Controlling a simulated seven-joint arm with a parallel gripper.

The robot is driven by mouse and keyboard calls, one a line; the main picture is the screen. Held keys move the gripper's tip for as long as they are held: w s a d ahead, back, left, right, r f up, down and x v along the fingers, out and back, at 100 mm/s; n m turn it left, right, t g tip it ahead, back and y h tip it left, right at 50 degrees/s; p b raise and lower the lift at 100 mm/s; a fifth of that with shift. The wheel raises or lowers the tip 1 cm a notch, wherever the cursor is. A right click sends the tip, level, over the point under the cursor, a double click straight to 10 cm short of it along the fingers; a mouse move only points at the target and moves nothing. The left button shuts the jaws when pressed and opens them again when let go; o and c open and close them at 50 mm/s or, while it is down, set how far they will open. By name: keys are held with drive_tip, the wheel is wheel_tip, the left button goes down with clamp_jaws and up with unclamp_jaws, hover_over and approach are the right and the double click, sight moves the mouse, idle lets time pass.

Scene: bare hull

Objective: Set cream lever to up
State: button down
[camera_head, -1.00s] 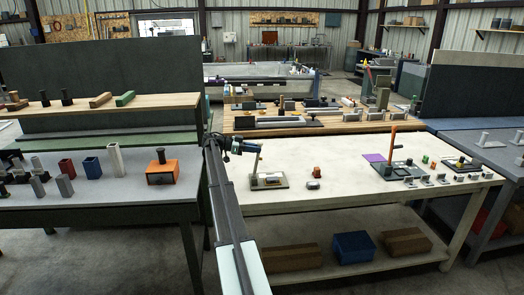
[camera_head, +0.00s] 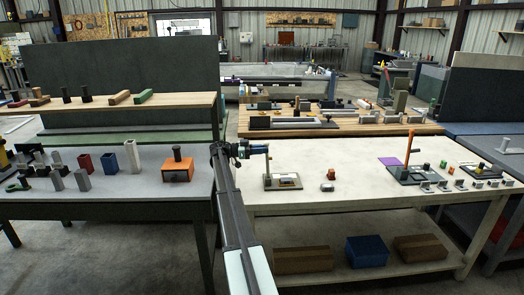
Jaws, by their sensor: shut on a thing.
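The cream lever (camera_head: 268,168) is a thin, pale upright rod on a small flat base plate (camera_head: 291,184) near the left end of the cream-topped table. It stands close to vertical in the head view. My gripper (camera_head: 265,150) reaches in from the left and is shut on the lever near its top. The fingertips are small here and partly hide the top end.
Farther right are an orange lever (camera_head: 409,148), a purple sheet (camera_head: 390,161) and several small grey pieces. An orange box (camera_head: 177,172) stands on the left bench.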

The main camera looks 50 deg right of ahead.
drive_tip(key=c, duration=1)
unclamp_jaws()
drive_tip(key=shift+c, duration=0.2)
drive_tip(key=shift+w+a, duration=0.1)
drive_tip(key=v, duration=1.3)
drive_tip(key=shift+w+a, duration=0.2)
drive_tip(key=shift+f, duration=0.15)
